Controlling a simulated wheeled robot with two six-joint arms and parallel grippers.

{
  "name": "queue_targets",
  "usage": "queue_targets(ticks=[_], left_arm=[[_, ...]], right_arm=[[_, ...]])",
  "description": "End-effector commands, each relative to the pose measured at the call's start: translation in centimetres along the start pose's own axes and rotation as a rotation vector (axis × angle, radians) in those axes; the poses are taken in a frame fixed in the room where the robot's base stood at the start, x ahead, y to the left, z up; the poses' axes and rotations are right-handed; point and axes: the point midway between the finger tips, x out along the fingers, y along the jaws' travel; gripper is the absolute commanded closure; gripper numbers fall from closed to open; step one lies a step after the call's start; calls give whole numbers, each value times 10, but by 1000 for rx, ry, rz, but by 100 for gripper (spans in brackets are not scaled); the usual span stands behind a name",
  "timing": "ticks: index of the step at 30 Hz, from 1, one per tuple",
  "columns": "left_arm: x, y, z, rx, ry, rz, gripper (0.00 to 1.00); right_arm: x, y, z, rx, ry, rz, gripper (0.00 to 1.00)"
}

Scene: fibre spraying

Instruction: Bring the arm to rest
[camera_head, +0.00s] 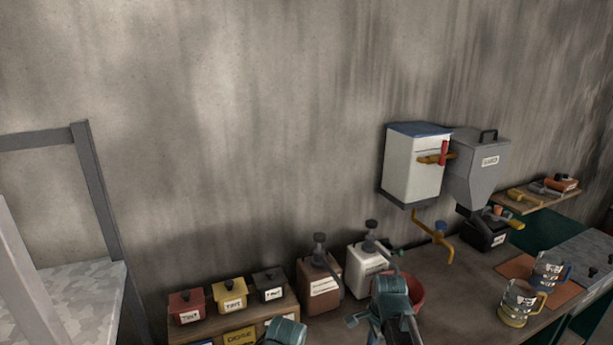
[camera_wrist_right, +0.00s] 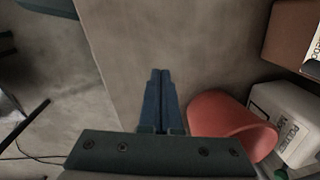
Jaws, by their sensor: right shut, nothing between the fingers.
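My right gripper shows in the right wrist view (camera_wrist_right: 160,74), with its two dark blue fingers together and nothing between them. It points over a bare grey-brown surface, with a red bowl (camera_wrist_right: 228,126) just to its right. In the head view, a teal part of my arm (camera_head: 391,298) rises at the bottom centre in front of the red bowl (camera_head: 416,293), partly hiding it. Another teal arm part (camera_head: 286,331) shows at the bottom edge. The fingers of my left gripper are not seen.
A white pump container (camera_head: 367,264) and a brown pump container (camera_head: 319,284) stand by the wall, left of the bowl. Small lidded boxes (camera_head: 229,294) stand farther left. A wall dispenser (camera_head: 412,170) hangs above the bench. Glass mugs (camera_head: 519,305) stand at right.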

Motion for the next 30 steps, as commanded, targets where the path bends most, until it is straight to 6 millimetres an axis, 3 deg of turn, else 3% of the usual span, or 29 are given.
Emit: queue_targets(ticks=[1,6,15,21,30], left_arm=[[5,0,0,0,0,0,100],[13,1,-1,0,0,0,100],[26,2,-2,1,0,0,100],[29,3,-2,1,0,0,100],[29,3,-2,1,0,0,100]], right_arm=[[5,14,19,-140,4,17,100],[12,48,65,-638,15,78,100],[20,107,121,-1410,-3,187,100],[21,126,135,-1674,-21,227,100],[20,129,137,-1732,-27,237,100]])
